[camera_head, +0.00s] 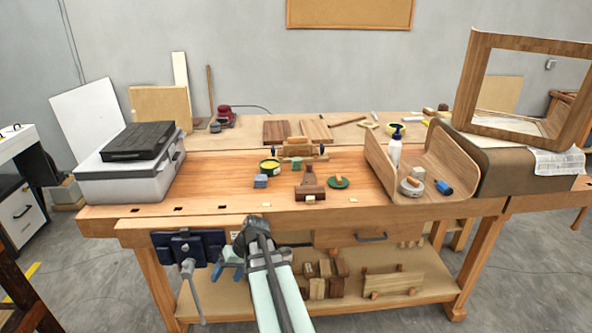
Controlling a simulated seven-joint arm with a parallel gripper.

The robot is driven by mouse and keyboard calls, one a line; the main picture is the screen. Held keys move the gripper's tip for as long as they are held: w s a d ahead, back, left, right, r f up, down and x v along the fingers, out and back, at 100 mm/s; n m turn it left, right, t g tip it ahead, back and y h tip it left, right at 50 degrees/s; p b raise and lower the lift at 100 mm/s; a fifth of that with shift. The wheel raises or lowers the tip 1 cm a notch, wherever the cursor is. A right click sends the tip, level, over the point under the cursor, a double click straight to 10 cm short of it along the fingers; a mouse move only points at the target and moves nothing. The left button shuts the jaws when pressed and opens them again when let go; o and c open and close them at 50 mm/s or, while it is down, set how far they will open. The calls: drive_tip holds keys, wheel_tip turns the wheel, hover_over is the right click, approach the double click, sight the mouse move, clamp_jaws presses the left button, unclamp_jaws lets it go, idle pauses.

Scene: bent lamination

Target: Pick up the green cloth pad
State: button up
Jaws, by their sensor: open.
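A flat, round, dark green piece (338,182) lies on the workbench right of centre, with a small orange-brown bit on top. A small pale green block (281,169) lies further left, next to a round green tin with yellow contents (270,166). At this size I cannot tell for sure which is the cloth pad; the round piece looks most like it. My gripper (229,264) is open, low in front of the bench's front edge and left of centre. It is apart from all of these; its fingertips are small and hard to make out.
A brown wooden block tool (309,188) stands just left of the round piece. A bent wood panel (440,155) with a white bottle (394,149) stands at right. A blue-grey block (260,181) lies at left. A vise (188,249) juts from the bench front beside my gripper.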

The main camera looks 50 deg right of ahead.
drive_tip(key=d+r+t, duration=0.3)
drive_tip(key=d+r, duration=0.8)
drive_tip(key=r, duration=0.6)
drive_tip(key=m+g+h, duration=0.3)
drive_tip(key=h, duration=0.5)
approach(296, 160)
drive_tip(key=x, duration=0.5)
drive_tip(key=shift+w+d+f, duration=0.1)
drive_tip(key=shift+w+f, duration=0.1)
drive_tip(key=shift+w, duration=0.1)
drive_tip(key=shift+x, duration=2.6)
drive_tip(key=shift+s+d, duration=0.1)
drive_tip(key=shift+s, duration=0.05)
drive_tip(key=shift+c, duration=0.3)
drive_tip(key=c, duration=1)
